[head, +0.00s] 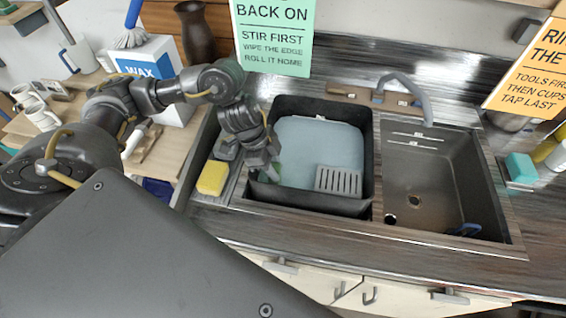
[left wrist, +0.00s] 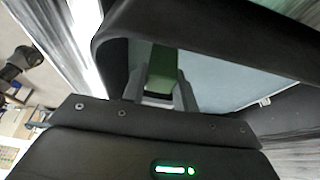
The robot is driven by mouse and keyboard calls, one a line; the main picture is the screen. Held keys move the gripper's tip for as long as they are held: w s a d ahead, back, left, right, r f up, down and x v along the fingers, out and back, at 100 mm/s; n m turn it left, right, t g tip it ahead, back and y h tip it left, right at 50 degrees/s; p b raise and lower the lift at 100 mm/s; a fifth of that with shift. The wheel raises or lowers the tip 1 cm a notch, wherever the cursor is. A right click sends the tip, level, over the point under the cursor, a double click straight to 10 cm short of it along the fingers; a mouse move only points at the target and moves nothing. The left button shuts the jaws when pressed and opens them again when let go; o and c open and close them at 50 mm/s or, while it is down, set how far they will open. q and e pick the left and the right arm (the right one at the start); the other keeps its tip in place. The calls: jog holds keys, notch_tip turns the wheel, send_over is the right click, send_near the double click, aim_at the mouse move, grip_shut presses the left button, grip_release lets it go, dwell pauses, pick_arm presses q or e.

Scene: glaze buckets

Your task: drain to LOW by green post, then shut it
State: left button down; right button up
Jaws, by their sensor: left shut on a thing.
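The left basin (head: 372,125) is dark and holds a pale blue-grey liquid (head: 325,148). The green post (head: 277,172) stands at its left side, mostly hidden by my gripper. My left gripper (head: 268,166) reaches down into that basin and is shut on the post. In the left wrist view, the green post (left wrist: 161,70) sits between the two grey fingers of the gripper (left wrist: 160,97). A grey slotted plate (head: 338,181) is at the basin's front right. I cannot read a LOW mark in the left basin. My right gripper is not in view.
The right basin (head: 440,175) shows a bare bottom, a drain hole (head: 415,201), two pale wall lines and a blue item (head: 465,229). A grey tap (head: 408,88) rises behind. A yellow sponge (head: 212,178) lies left of the left basin. A WAX box (head: 150,62) stands further left.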

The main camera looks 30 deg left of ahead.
pick_arm(q)
jog(key=shift+w+r, duration=0.15)
jog(key=shift+r, duration=0.1)
jog(key=c, duration=1.3)
grip_release()
jog(key=shift+c, duration=0.2)
jog(key=shift+o, duration=1.3)
jog(key=shift+s, duration=0.2)
jog(key=shift+w+a+r, duration=0.1)
jog(key=shift+a+r, duration=0.1)
jog(key=shift+r, duration=0.2)
jog(key=v, duration=1)
jog(key=shift+f, duration=0.1)
